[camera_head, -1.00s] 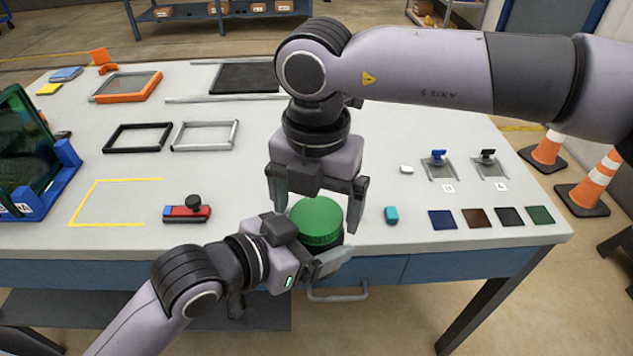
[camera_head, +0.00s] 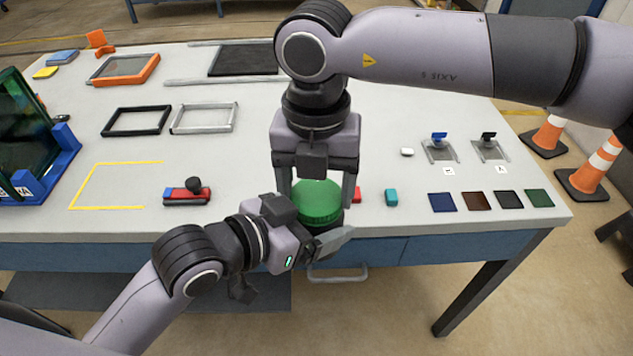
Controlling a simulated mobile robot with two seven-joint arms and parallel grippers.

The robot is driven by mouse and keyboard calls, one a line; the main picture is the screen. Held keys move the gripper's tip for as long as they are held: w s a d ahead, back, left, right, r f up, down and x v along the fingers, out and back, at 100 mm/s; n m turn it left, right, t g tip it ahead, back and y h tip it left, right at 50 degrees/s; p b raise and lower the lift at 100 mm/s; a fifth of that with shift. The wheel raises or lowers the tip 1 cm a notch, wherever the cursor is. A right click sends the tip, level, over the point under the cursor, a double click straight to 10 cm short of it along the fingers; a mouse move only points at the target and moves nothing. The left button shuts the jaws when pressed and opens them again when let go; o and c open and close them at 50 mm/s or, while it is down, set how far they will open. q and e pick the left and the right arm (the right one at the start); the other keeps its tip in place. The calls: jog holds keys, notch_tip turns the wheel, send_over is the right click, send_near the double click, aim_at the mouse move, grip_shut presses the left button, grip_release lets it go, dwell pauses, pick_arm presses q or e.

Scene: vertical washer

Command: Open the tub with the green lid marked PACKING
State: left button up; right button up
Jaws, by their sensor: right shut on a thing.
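The tub's round green lid (camera_head: 317,203) shows near the table's front edge, with the dark tub mostly hidden below it. No marking on the lid can be read. My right gripper (camera_head: 317,192) comes down from above and is shut on the green lid, one finger on each side. My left gripper (camera_head: 312,238) reaches in from the lower left at the height of the tub's body. Its fingers lie around the tub below the lid and appear shut on it.
A red and blue block with a black knob (camera_head: 187,192) lies to the left. A teal block (camera_head: 391,197) and a small red thing (camera_head: 357,195) lie close to the right. Coloured squares (camera_head: 475,201) lie farther right. The table's front edge is close.

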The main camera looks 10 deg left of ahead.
dwell(0.3)
jog(key=o, duration=1.1)
jog(key=shift+o, duration=0.3)
jog(key=shift+s+a, duration=0.1)
jog(key=shift+a, duration=0.05)
jog(key=shift+r, duration=0.15)
notch_tip(320, 180, up, 4)
jog(key=shift+r, duration=0.15)
jog(key=shift+c, duration=0.3)
notch_tip(320, 180, up, 3)
jog(key=shift+m, duration=1.2)
jog(key=shift+d+f, duration=0.2)
jog(key=shift+f, duration=3.65)
